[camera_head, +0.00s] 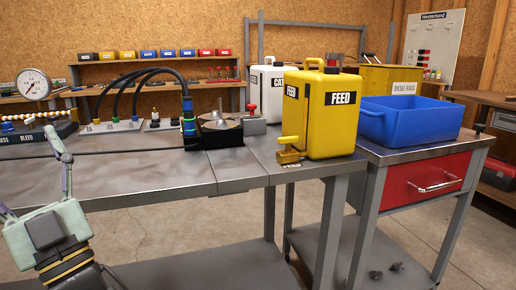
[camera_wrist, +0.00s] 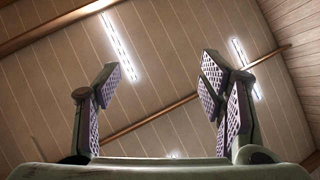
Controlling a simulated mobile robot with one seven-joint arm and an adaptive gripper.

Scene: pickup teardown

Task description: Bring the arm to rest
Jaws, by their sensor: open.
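My gripper (camera_head: 30,172) is at the lower left of the head view, pale green, pointing upward at the near left edge of the grey workbench (camera_head: 125,178). In the wrist view my gripper (camera_wrist: 162,88) has its two padded fingers wide apart with nothing between them. Only the ceiling and its strip lights show behind the fingers. The left finger is partly cut off by the head view's left edge.
A yellow FEED container (camera_head: 325,115) stands at the bench's right end, with a white container (camera_head: 267,92) behind it. A blue bin (camera_head: 410,118) sits on the red-drawer cart (camera_head: 425,180). Black hoses (camera_head: 138,80) and a gauge (camera_head: 35,84) stand along the back left. The bench's front left is clear.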

